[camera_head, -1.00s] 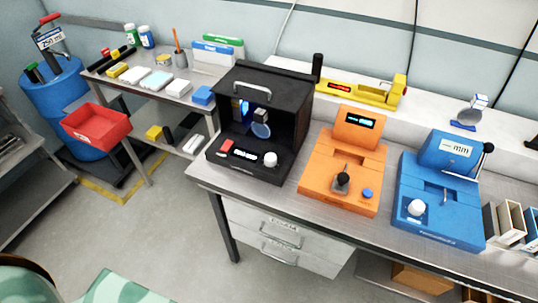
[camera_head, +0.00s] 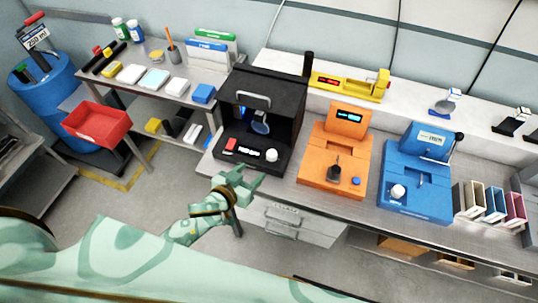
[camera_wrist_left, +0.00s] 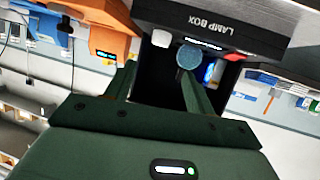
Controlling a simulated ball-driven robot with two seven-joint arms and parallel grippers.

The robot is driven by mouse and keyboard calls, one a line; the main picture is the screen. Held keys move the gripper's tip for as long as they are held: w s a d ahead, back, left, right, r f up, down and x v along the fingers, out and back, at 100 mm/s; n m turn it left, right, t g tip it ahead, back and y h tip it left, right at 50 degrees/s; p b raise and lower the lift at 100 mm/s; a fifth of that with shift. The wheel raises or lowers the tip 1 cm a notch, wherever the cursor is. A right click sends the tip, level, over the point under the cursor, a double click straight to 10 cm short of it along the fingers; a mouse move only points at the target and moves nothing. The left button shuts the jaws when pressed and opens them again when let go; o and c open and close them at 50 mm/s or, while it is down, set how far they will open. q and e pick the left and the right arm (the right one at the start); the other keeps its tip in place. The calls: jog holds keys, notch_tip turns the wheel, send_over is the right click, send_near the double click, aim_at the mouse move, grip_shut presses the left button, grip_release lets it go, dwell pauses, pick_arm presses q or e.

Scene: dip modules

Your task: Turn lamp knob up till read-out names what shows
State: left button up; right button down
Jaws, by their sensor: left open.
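The black lamp box (camera_head: 262,92) stands at the left end of the steel bench, open at the front, with a round bluish disc (camera_head: 260,126) inside. On its front panel are a white lamp knob (camera_head: 271,155), a small lit read-out (camera_head: 250,151) whose text I cannot read, and a red switch (camera_head: 231,144). My left gripper (camera_head: 250,180) is open and empty, in front of and below the panel, apart from the knob. The left wrist view shows the box inverted, with the knob (camera_wrist_left: 161,39) and read-out (camera_wrist_left: 203,44) beyond the open fingers (camera_wrist_left: 155,82). My right gripper is not in view.
An orange device (camera_head: 335,160) and a blue device (camera_head: 415,178) stand to the right of the box. A yellow instrument (camera_head: 345,86) lies on the ledge behind. A red bin (camera_head: 97,124) and a side table with small boxes are at left.

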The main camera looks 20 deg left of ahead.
aim_at(270, 155)
pick_arm(q)
jog(key=b+x, duration=0.3)
jog(key=x, duration=0.9)
jog(key=shift+a+f, duration=0.1)
jog(key=shift+f, duration=0.1)
jog(key=c, duration=1)
